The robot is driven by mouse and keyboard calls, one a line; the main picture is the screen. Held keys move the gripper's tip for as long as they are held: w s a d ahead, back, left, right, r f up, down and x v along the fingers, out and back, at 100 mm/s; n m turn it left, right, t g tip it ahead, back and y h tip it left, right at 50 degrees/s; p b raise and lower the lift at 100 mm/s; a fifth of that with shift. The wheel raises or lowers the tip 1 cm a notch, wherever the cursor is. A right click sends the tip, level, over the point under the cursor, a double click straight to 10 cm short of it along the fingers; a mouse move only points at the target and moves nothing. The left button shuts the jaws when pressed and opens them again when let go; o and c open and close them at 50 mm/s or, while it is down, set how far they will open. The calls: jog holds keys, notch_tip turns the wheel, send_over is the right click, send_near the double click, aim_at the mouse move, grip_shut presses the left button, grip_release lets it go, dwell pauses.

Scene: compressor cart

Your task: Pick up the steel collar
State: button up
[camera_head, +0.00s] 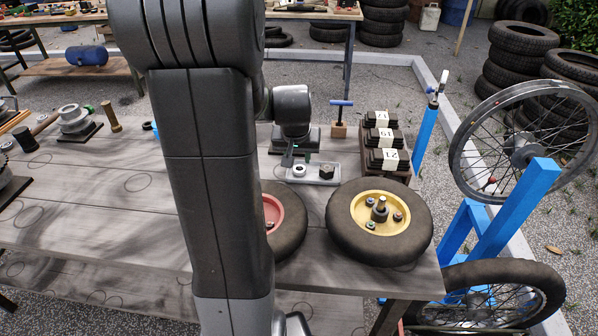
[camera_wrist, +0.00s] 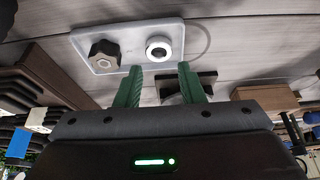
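The steel collar (camera_head: 299,169) is a small bright ring with a dark hole, lying on the left part of a pale grey plate (camera_head: 313,181) on the bench. In the wrist view the collar (camera_wrist: 158,49) lies beyond my fingertips, lined up with the gap between them. A dark hex nut (camera_head: 326,171) sits beside it on the plate, and it also shows in the wrist view (camera_wrist: 104,53). My gripper (camera_wrist: 159,67) has two green fingers spread apart with nothing held between them. In the head view my gripper (camera_head: 289,157) is small and partly hidden, just behind the collar.
A yellow-hubbed wheel (camera_head: 400,222) and a red-hubbed wheel (camera_head: 290,235), partly hidden by my arm, lie in front of the plate. Labelled dark blocks (camera_head: 382,140) stand to the right. A blue T-handled tool (camera_head: 340,118) stands behind. The bench's left front is clear.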

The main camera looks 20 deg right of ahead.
aim_at(299, 175)
jog(key=x, duration=0.5)
jog(key=shift+f+b, duration=0.35)
jog(key=shift+b, duration=0.05)
jog(key=c, duration=0.6)
